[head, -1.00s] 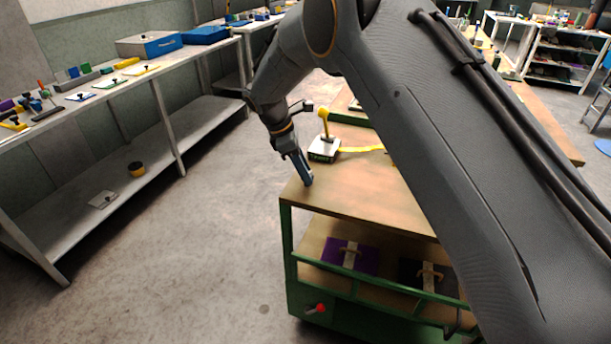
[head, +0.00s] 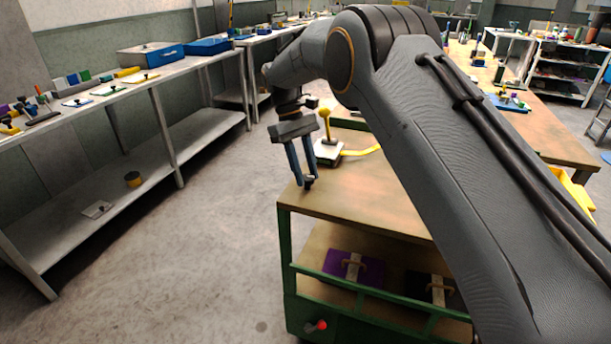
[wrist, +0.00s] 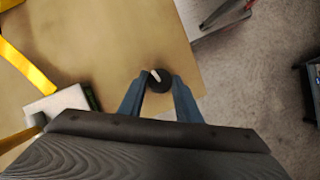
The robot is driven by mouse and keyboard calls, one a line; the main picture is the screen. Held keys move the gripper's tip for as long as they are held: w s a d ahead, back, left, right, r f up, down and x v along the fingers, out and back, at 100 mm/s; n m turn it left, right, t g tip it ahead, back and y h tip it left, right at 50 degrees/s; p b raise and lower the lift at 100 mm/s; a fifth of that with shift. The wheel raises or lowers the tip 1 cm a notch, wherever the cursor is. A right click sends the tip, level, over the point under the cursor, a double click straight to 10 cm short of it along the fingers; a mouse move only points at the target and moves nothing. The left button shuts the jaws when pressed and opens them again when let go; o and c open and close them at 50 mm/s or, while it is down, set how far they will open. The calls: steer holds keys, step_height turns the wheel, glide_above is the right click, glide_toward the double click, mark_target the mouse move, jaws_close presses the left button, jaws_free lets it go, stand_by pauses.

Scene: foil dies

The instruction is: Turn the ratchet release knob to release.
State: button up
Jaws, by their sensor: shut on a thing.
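A round black knob (wrist: 158,84) with a white pointer mark sits at the corner of the wooden cart top (wrist: 110,60). My gripper (wrist: 159,79) points down over it, with one blue finger on each side, shut on the knob. The white mark leans up and left in the wrist view. In the head view my gripper (head: 306,182) is at the near left corner of the cart top, and its fingers mostly hide the knob.
A white block (head: 327,150) with a yellow ball-topped lever (head: 326,122) and yellow strap (head: 362,152) stands just behind my gripper. Purple and dark cases lie on the cart's lower shelf (head: 330,238). A long workbench (head: 150,85) stands to the left across open floor.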

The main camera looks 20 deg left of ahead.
steer(key=shift+w+m+g+y+b, duration=0.15)
steer(key=shift+m+g+y+b, duration=0.3)
steer(key=shift+m, duration=1.15)
steer(key=shift+r, duration=0.1)
steer(key=o, duration=1.1)
steer(key=shift+d, duration=0.1)
steer(key=shift+c, duration=0.2)
steer(key=b+v, duration=0.2)
steer(key=v, duration=0.5)
steer(key=shift+r, duration=0.3)
